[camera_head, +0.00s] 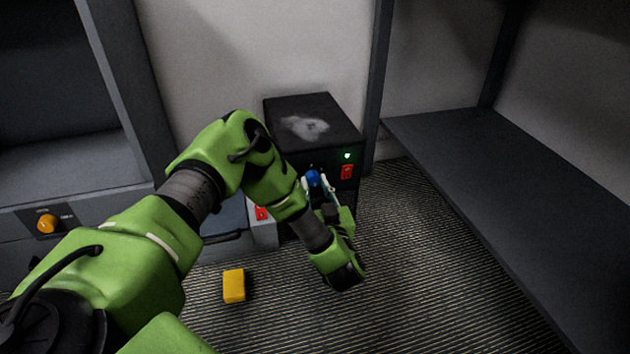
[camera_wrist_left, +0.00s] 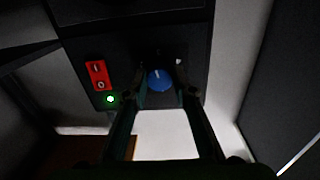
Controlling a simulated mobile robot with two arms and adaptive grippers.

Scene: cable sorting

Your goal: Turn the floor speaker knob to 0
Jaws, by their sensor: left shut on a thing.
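The floor speaker (camera_head: 325,118) is a black box standing on the carpet against the wall. Its blue knob (camera_head: 312,178) is on the front face. My left gripper (camera_head: 318,186) reaches down in front of the speaker and is shut on the knob. In the left wrist view the blue knob (camera_wrist_left: 160,79) sits between the two fingers of the left gripper (camera_wrist_left: 160,92), with a pale pointer line on it. The scale marks around it are too dark to read. My right gripper is not in view.
A red switch (camera_head: 347,171) and a lit green light (camera_head: 347,156) are beside the knob. A yellow block (camera_head: 234,286) lies on the carpet. A dark shelf (camera_head: 500,180) is at the right, and a cabinet with an orange knob (camera_head: 46,223) at the left.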

